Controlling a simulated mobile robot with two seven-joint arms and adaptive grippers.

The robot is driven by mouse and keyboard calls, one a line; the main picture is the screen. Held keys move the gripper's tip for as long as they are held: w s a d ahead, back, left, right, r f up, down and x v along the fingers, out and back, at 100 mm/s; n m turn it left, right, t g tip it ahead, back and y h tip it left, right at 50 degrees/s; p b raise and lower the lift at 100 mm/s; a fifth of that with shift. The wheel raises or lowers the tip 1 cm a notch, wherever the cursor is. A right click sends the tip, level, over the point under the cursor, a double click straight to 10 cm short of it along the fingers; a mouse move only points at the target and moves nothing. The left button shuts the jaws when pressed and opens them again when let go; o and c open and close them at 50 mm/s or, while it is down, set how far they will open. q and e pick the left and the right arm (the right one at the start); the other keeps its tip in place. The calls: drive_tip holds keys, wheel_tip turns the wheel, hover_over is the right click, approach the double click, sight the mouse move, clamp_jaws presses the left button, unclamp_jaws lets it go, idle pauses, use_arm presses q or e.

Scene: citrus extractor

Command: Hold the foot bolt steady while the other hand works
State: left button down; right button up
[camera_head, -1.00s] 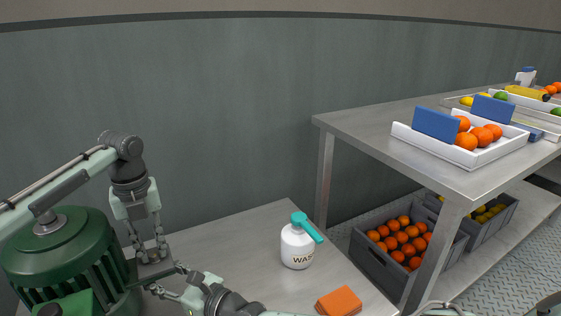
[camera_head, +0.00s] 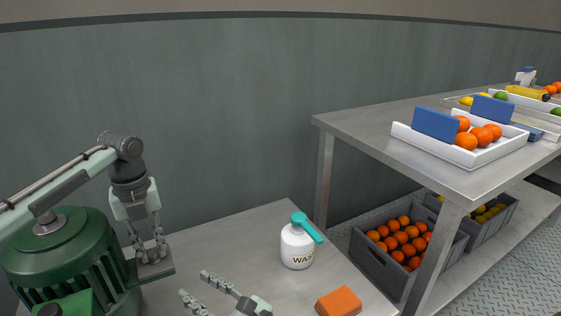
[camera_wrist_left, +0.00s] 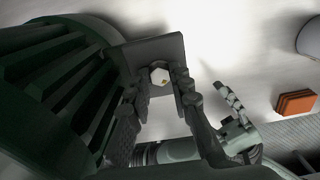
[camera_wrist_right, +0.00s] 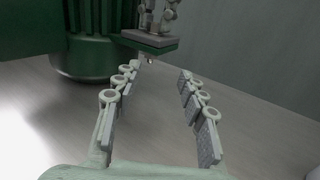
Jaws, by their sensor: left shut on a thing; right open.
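The foot bolt (camera_wrist_left: 159,77) shows in the left wrist view as a pale hexagonal head on a dark foot plate (camera_wrist_left: 155,48) beside the green motor (camera_wrist_left: 50,85). My left gripper (camera_head: 151,254) points down at the plate (camera_head: 161,270), its fingers shut on the bolt, one on each side. In the head view the fingers hide the bolt. My right gripper (camera_head: 194,284) is open and empty, low and to the right of the plate. In the right wrist view its spread fingers (camera_wrist_right: 156,72) face the plate (camera_wrist_right: 148,41), with a gap between.
A white wax bottle (camera_head: 297,246) with a teal top and an orange block (camera_head: 339,302) stand to the right on the grey surface (camera_head: 235,238). A steel table (camera_head: 390,118) and crates of fruit (camera_head: 372,266) are further right. The surface between plate and bottle is clear.

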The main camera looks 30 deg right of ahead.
use_arm(q)
drive_tip(key=shift+w+a, duration=0.1)
use_arm(e)
drive_tip(key=w+d+r+m+t+h, duration=0.1)
drive_tip(key=w+d+r+m+h, duration=0.1)
drive_tip(key=w+d+r, duration=0.3)
drive_tip(key=w+d+r+m+t+h, duration=0.1)
drive_tip(key=w+d+r+m+h, duration=0.2)
drive_tip(key=d, duration=1)
drive_tip(key=w+d+r+m+t+h, duration=0.2)
drive_tip(key=w+d+r+m, duration=0.1)
drive_tip(key=w+d+r, duration=0.4)
drive_tip(key=shift+w+d+r+m+h, duration=0.35)
drive_tip(key=shift+w+d, duration=0.35)
drive_tip(key=shift+d, duration=0.45)
drive_tip(key=shift+f, duration=0.15)
drive_tip(key=s, duration=0.4)
drive_tip(key=s+f, duration=0.1)
drive_tip(key=s, duration=0.3)
drive_tip(key=s+f, duration=0.1)
drive_tip(key=s, duration=0.2)
drive_tip(key=shift+s+d+f, duration=0.1)
drive_tip(key=shift+s+d, duration=0.15)
drive_tip(key=shift+s, duration=0.15)
use_arm(q)
drive_tip(key=c, duration=1.3)
unclamp_jaws()
